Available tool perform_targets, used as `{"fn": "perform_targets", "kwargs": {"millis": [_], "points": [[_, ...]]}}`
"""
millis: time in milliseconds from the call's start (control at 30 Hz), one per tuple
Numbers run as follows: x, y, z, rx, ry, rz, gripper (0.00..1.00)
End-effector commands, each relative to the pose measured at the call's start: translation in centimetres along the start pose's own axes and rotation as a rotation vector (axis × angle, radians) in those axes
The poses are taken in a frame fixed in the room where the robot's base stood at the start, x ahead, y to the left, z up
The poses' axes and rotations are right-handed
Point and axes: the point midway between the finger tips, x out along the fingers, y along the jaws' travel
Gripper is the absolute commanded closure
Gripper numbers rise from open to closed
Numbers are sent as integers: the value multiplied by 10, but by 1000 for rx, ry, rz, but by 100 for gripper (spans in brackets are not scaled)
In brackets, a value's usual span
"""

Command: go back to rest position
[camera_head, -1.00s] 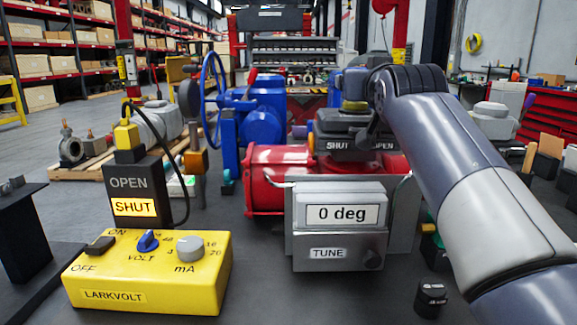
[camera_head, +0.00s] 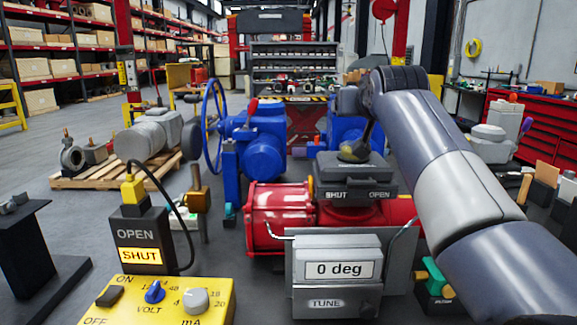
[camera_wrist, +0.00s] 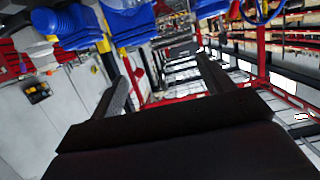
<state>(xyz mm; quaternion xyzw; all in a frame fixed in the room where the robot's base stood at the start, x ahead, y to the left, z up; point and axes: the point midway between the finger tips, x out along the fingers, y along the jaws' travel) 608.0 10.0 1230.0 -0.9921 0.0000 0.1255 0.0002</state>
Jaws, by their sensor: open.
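My arm comes in from the right in the head view, bends at an elbow, and its far end drops behind the indicator top. My gripper (camera_wrist: 163,68) shows in the wrist view with two dark fingers spread apart and nothing between them. The wrist view looks tilted across the hall. The red actuator (camera_head: 280,215) carries a black top (camera_head: 355,180) marked SHUT and OPEN. The gripper itself cannot be made out in the head view.
A yellow Larkvolt box (camera_head: 160,300) and a black OPEN/SHUT lamp block (camera_head: 143,240), lit at SHUT, stand front left. Blue valve equipment (camera_head: 255,135) with a handwheel stands behind. A pallet (camera_head: 95,175) lies left. A red cabinet (camera_head: 525,125) stands right.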

Motion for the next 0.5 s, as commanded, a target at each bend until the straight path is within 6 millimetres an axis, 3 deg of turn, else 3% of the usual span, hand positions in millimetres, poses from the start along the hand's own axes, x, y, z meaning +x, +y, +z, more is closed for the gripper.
{"fn": "perform_targets", "kwargs": {"millis": [33,500], "points": [[1,0,-8,0,-13,0,24],[19,0,-22,-1,-143,1,24]]}}
